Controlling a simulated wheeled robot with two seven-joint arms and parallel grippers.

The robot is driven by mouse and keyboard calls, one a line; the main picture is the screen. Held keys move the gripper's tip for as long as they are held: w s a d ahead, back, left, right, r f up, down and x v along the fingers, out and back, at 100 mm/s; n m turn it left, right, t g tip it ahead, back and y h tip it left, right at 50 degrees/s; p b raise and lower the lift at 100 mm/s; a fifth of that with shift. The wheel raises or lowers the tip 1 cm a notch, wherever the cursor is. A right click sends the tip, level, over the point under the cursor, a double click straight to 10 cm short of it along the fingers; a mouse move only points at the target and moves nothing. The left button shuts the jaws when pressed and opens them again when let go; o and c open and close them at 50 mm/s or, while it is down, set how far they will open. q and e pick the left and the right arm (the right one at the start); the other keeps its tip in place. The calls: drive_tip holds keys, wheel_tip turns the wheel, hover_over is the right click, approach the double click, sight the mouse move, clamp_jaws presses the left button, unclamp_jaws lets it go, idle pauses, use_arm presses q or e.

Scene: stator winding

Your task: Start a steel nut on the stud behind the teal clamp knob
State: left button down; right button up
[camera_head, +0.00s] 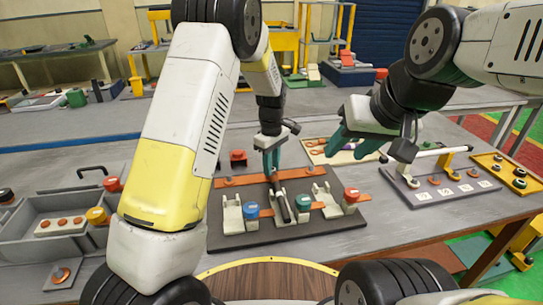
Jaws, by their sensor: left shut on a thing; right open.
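The teal clamp knob (303,202) stands on a dark fixture board (235,240), between a blue knob (251,210) and a red knob (351,194). The stud behind it is too small to make out. My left gripper (271,172) points down over the board, left of and behind the teal knob. It is shut on a dark rod-like thing (284,207) that slants down beside the teal knob. My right gripper (345,135) is open and appears empty, above and behind the board's right side. I cannot pick out a steel nut.
A grey bin (30,235) with small parts stands at the left. A rack (450,192) with washer-like parts and a yellow tray (505,165) are at the right. A shallow wooden tray (315,148) lies behind the board. Bare table shows right of the board.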

use_arm(q)
drive_tip(key=shift+f+m, duration=0.15)
drive_tip(key=shift+m, duration=0.85)
drive_tip(key=c, duration=1.1)
unclamp_jaws()
drive_tip(key=shift+o, duration=0.2)
drive_tip(key=shift+r, duration=3.6)
